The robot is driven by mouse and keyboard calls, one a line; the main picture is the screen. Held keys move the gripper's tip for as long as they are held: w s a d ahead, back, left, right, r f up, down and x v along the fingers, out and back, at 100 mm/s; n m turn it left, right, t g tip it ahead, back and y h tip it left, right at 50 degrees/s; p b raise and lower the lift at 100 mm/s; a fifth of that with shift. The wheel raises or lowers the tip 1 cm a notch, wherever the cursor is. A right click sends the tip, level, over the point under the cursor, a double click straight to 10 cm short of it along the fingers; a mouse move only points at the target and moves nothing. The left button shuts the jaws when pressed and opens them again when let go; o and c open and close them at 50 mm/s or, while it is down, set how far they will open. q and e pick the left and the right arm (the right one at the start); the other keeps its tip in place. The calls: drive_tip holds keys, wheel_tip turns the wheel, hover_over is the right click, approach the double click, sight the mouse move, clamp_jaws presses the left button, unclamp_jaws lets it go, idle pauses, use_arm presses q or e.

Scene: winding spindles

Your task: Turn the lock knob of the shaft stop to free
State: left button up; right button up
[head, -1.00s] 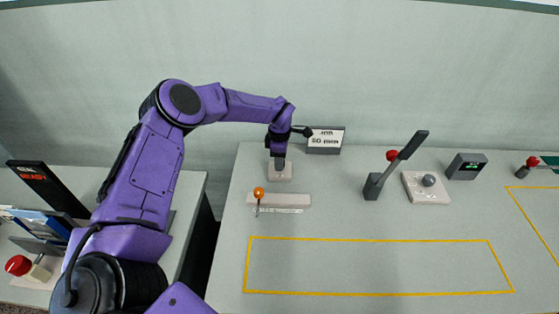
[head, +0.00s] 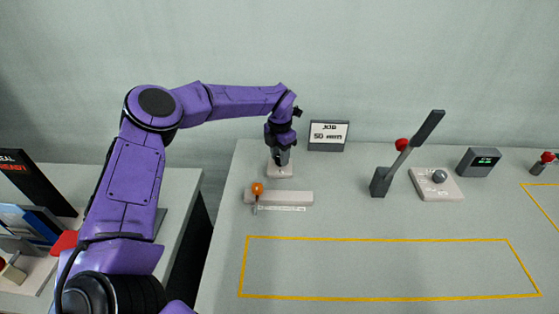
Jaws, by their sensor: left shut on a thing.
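My left gripper (head: 281,161) points down and is shut at a small pale block (head: 280,171) near the back of the table. What it grips, apparently the lock knob on that block, is hidden by the fingers, so its turn position cannot be read. In front of the block lies a pale bar (head: 291,198) with an orange ball (head: 257,188) on a thin pointer at its left end and a scale strip (head: 281,209) along its front. My right gripper is not in view.
A sign reading "JOB 50 mm" (head: 328,136) stands behind right. Further right are a tilted dark lever (head: 411,150), a pale plate with a grey ball (head: 440,177) and a small display (head: 479,161). The yellow-outlined area (head: 388,238) in front is empty.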

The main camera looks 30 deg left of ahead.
use_arm(q)
drive_tip(key=n+b, duration=0.3)
drive_tip(key=n, duration=0.2)
drive_tip(key=shift+f+n+b, duration=0.15)
drive_tip(key=shift+n+b, duration=0.15)
drive_tip(key=shift+b, duration=0.1)
drive_tip(key=n+b, duration=0.3)
drive_tip(key=n, duration=0.1)
drive_tip(key=n+b, duration=0.4)
drive_tip(key=n, duration=0.1)
drive_tip(key=shift+w+n+b, duration=0.1)
drive_tip(key=shift+n+b, duration=2.05)
drive_tip(key=shift+n, duration=0.45)
drive_tip(key=shift+a+r, duration=0.1)
drive_tip(key=shift+r, duration=0.1)
